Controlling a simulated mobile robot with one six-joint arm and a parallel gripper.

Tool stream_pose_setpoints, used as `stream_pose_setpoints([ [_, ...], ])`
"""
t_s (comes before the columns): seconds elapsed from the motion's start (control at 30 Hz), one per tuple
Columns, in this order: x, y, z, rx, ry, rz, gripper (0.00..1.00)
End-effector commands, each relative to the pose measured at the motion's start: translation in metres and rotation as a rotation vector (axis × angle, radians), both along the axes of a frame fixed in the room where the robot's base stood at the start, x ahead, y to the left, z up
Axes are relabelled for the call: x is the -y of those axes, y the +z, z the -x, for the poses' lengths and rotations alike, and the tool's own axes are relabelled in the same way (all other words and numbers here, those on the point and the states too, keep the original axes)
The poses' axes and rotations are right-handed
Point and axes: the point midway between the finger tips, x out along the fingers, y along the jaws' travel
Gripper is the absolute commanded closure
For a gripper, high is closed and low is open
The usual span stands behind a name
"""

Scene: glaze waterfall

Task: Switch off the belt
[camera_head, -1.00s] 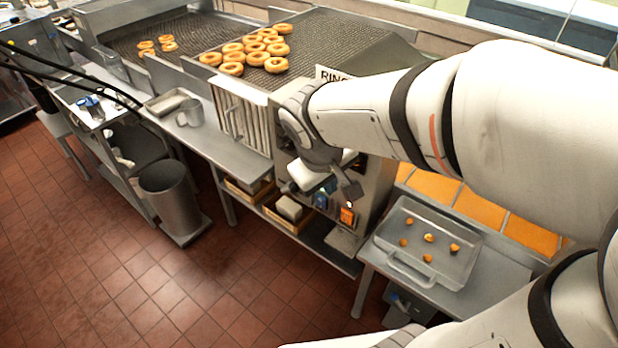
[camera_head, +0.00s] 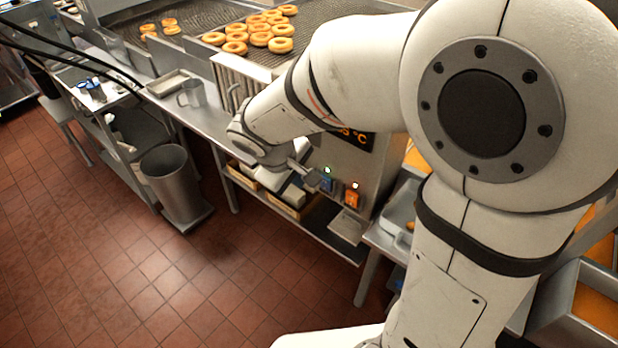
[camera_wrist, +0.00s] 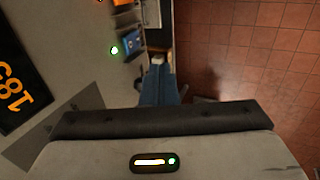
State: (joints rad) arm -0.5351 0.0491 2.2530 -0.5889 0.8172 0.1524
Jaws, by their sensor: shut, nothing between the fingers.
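The belt (camera_head: 205,17) is a dark mesh conveyor at the top of the head view, with golden rings on it. On the machine's front panel is a blue switch (camera_head: 327,185) with a lit green lamp above it. To its right is an orange switch (camera_head: 352,198) with a lit lamp. I cannot read which switch belongs to the belt. My gripper (camera_head: 317,179) is shut and empty, just left of the blue switch; I cannot tell if it touches. In the wrist view the blue switch (camera_wrist: 131,43) and green lamp lie up and left of my fingers (camera_wrist: 158,75).
An orange temperature display (camera_head: 358,138) is on the panel, partly behind my arm. A lower shelf with boxes (camera_head: 290,205) is below my gripper. A grey bin (camera_head: 172,180) stands on the tiled floor at left. A tray (camera_head: 400,215) at right is mostly hidden by my arm.

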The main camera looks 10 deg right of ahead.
Motion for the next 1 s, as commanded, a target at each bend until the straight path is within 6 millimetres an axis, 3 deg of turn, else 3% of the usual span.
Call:
stream_pose_setpoints([
  [0.47,0.029,-0.088,-0.027,-0.007,-0.003,0.001,1.0],
  [0.53,0.038,-0.078,-0.037,-0.001,-0.005,-0.002,1.0],
  [0.7,0.051,-0.077,-0.05,-0.002,-0.003,-0.001,1.0],
  [1.0,0.055,-0.078,-0.055,-0.001,0.0,-0.001,1.0],
])
